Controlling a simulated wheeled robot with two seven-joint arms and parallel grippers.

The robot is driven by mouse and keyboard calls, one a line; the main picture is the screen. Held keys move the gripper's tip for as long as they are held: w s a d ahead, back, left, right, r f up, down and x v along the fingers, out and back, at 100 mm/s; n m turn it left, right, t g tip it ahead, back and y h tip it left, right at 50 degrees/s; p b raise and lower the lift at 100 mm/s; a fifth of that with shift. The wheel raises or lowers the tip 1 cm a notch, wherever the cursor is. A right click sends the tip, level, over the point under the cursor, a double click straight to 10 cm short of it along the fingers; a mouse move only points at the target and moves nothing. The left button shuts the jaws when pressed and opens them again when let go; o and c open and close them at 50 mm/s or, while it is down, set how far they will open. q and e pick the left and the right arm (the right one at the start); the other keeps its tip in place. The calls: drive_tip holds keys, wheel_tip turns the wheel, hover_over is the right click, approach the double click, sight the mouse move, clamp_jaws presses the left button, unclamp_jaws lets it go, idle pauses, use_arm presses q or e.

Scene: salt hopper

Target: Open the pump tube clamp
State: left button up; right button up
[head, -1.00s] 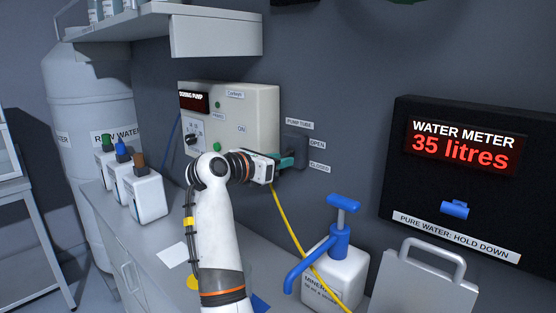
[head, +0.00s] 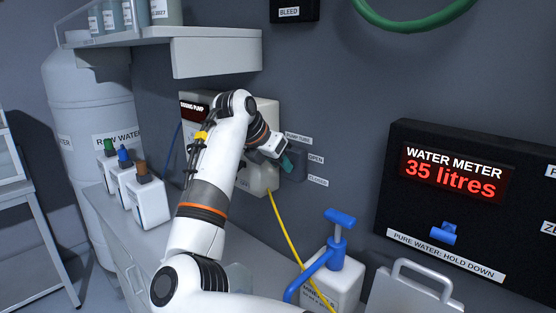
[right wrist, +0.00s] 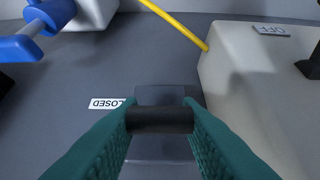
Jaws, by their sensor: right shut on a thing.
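The pump tube clamp is a dark grey block (head: 295,172) on the wall, beside labels reading OPEN (head: 315,159) and CLOSED (head: 318,181). My right gripper (head: 287,162) tilts downward in front of it, roughly level with OPEN. In the right wrist view, its teal fingers (right wrist: 160,120) are shut on the clamp's black cylindrical handle (right wrist: 160,119). The CLOSED label (right wrist: 107,103) shows upside down beside the clamp there. The fingers partly hide the handle in the head view. My left gripper is out of view.
The cream dosing pump (head: 259,180) is close to the left of the clamp, partly behind my right arm. A yellow tube (head: 287,236) runs down from it. A white container with a blue hand pump (head: 337,254) stands below. Bare wall lies right of the labels.

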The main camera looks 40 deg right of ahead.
idle(0.3)
drive_tip(key=o, duration=1)
drive_tip(key=shift+d, duration=0.1)
drive_tip(key=shift+r, duration=0.1)
drive_tip(key=b+v, duration=0.2)
drive_tip(key=v, duration=1)
drive_tip(key=shift+w+d+r, duration=0.1)
drive_tip(key=shift+d, duration=0.05)
